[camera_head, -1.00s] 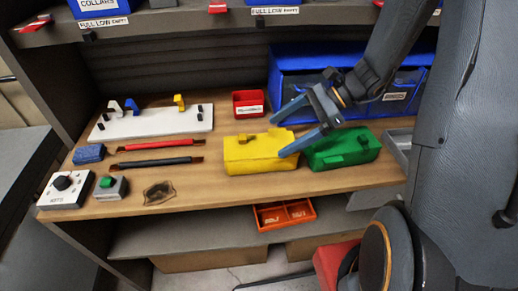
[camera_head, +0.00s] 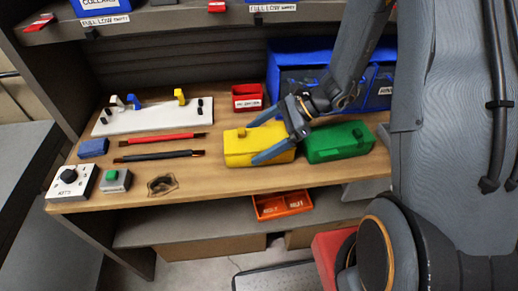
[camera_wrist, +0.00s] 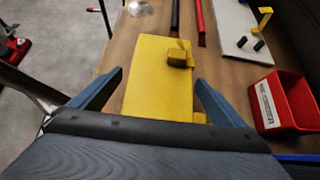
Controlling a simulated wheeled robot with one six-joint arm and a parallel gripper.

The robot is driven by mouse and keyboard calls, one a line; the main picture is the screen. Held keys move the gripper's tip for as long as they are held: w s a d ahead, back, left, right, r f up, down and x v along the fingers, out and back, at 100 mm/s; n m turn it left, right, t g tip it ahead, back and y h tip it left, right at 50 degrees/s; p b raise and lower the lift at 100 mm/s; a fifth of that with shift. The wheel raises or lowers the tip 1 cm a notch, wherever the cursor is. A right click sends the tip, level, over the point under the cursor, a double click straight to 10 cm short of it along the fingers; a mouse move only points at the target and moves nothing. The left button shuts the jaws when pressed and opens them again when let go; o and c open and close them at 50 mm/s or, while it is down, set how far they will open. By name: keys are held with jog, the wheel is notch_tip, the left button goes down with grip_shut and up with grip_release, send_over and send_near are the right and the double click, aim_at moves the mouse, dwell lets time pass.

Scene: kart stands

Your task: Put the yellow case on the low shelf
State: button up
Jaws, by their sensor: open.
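The yellow case (camera_head: 240,148) stands on the wooden bench top, left of a green case (camera_head: 340,140). It has a small handle or latch block on top. My gripper (camera_head: 258,140) is open over the yellow case, with its blue-grey fingers pointing left. In the wrist view the yellow case (camera_wrist: 158,75) lies between the two spread fingers of my gripper (camera_wrist: 160,85), with a gap visible on each side near the tips. The low shelf (camera_head: 190,230) is the grey board under the bench, with an orange divided tray (camera_head: 282,205) on it.
A red bin (camera_head: 247,97) stands behind the yellow case, and blue bins (camera_head: 300,75) stand behind the green one. Red and black rods (camera_head: 160,155), a white rack (camera_head: 150,115) and control boxes (camera_head: 72,182) lie to the left. The low shelf's left part is bare.

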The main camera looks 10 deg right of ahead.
jog(key=c, duration=1.5)
jog(key=shift+r, duration=0.15)
